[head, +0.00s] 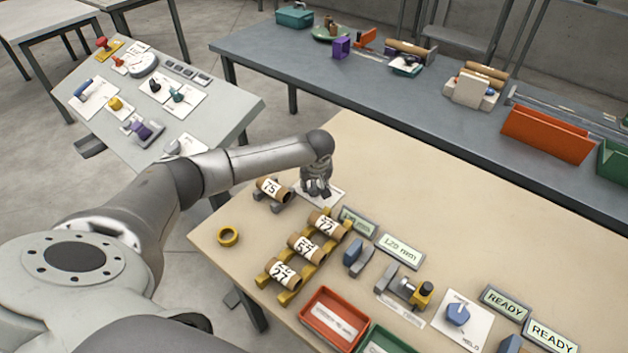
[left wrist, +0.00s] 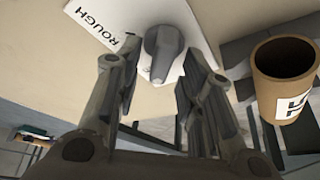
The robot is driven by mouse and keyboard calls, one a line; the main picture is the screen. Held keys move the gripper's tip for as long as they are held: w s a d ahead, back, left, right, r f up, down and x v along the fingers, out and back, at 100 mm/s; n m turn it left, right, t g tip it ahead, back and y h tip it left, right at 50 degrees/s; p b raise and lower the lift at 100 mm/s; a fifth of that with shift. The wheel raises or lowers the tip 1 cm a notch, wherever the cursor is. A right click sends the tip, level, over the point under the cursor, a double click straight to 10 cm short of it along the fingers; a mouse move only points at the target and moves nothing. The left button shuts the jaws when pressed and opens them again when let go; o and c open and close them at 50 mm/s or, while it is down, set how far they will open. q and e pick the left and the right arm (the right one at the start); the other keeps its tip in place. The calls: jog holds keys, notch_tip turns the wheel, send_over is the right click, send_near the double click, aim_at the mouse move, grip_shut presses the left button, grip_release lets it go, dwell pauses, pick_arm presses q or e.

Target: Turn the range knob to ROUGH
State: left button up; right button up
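The range knob (left wrist: 164,46) is a dark grey knob on a white plate (left wrist: 95,22), seen in the left wrist view. Its narrow end points down the picture. The word ROUGH is printed on the plate to the left of the knob; other labels are out of view. My left gripper (left wrist: 160,78) is open, with one finger to each side of the knob's narrow end; I cannot tell if either touches it. In the head view the left gripper (head: 316,188) is over the white plate (head: 330,197) and hides the knob. My right gripper is not in view.
A cardboard tube marked 75 (head: 270,188) lies on a cradle close beside the left gripper; this tube (left wrist: 285,75) also shows in the wrist view. Several tubes on a yellow rack (head: 288,297) and display boxes (head: 400,250) stand nearer. The table behind the gripper is clear.

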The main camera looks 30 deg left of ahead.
pick_arm(q)
jog(key=shift+c, duration=1.2)
grip_shut()
